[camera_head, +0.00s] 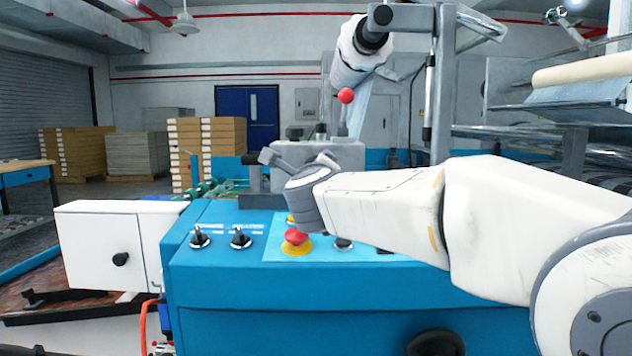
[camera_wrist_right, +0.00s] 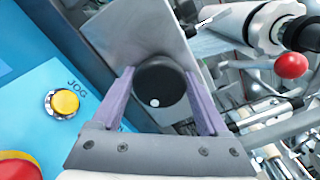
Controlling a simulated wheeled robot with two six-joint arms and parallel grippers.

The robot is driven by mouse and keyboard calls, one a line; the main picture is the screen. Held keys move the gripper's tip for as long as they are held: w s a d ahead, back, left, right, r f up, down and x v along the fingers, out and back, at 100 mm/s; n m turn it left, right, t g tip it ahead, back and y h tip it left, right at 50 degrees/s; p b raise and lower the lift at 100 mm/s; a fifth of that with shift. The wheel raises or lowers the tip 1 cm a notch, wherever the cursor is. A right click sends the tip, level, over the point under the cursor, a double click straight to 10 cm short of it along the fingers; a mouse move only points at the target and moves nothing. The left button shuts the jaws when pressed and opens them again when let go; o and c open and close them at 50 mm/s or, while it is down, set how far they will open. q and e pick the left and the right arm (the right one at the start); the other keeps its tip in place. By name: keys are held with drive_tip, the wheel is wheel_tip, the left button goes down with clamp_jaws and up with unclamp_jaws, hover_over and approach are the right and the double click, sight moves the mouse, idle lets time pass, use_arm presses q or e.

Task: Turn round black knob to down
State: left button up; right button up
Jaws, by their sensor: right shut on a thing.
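The round black knob (camera_wrist_right: 160,80) shows in the right wrist view, in front of a grey metal plate. A white dot marks its face near the lower edge of the picture of it. My right gripper (camera_wrist_right: 159,92) has a purple-grey finger on each side of the knob and is shut on it. In the head view my right gripper (camera_head: 294,160) reaches over the back of the blue control panel (camera_head: 225,270), and the knob cannot be made out there. My left gripper is in neither view.
A red emergency button (camera_head: 296,237) sits on the panel below my right gripper, with two black switches to its left. A yellow JOG button (camera_wrist_right: 65,102) is left of the gripper in the wrist view. A red ball handle (camera_head: 346,96) stands behind. A white box (camera_head: 100,245) is at left.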

drive_tip(key=m+b, duration=0.1)
drive_tip(key=m, duration=0.2)
drive_tip(key=m+b, duration=0.2)
drive_tip(key=shift+d+f+m, duration=0.15)
drive_tip(key=shift+m, duration=0.25)
idle(0.4)
drive_tip(key=o, duration=1.2)
drive_tip(key=shift+o, duration=0.2)
drive_tip(key=shift+s, duration=0.1)
drive_tip(key=s, duration=1)
drive_tip(key=shift+s, duration=0.15)
